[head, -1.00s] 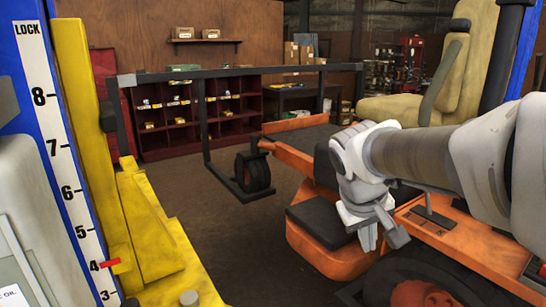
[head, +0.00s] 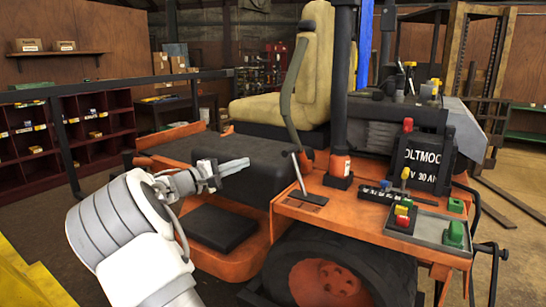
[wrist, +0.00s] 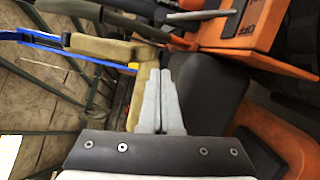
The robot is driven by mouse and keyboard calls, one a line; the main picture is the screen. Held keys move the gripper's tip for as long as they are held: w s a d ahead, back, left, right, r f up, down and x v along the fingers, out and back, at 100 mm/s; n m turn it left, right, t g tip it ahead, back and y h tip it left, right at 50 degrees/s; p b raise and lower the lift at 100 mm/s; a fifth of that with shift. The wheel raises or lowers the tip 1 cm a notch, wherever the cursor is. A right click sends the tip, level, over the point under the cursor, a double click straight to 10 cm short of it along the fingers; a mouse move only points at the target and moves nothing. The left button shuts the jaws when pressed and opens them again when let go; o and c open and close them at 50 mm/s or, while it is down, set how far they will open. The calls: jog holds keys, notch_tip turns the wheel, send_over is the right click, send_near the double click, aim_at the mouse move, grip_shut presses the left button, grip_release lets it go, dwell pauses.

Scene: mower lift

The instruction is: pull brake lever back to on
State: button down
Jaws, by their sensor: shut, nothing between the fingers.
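In the wrist view a grey lever (wrist: 228,23) stands by a plate with partly readable lettering on the orange panel. My gripper (head: 240,165) is to the left of the lever, apart from it, over the dark footwell area. Its grey fingers are together and empty. In the wrist view the fingers (wrist: 172,84) point toward the seat.
The tan seat (head: 290,80) stands behind the lever. A dark upright post (head: 343,95) rises just right of it. A tray (head: 425,225) with coloured parts lies on the fender at the right. The black box (head: 422,165) stands behind that tray.

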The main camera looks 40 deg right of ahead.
jog(key=shift+w+a+r, duration=0.1)
jog(key=shift+w, duration=0.15)
jog(key=s+d+r, duration=0.1)
jog(key=s+d, duration=0.1)
jog(key=d, duration=0.9)
jog(key=shift+d, duration=0.2)
jog(key=shift+s, duration=0.15)
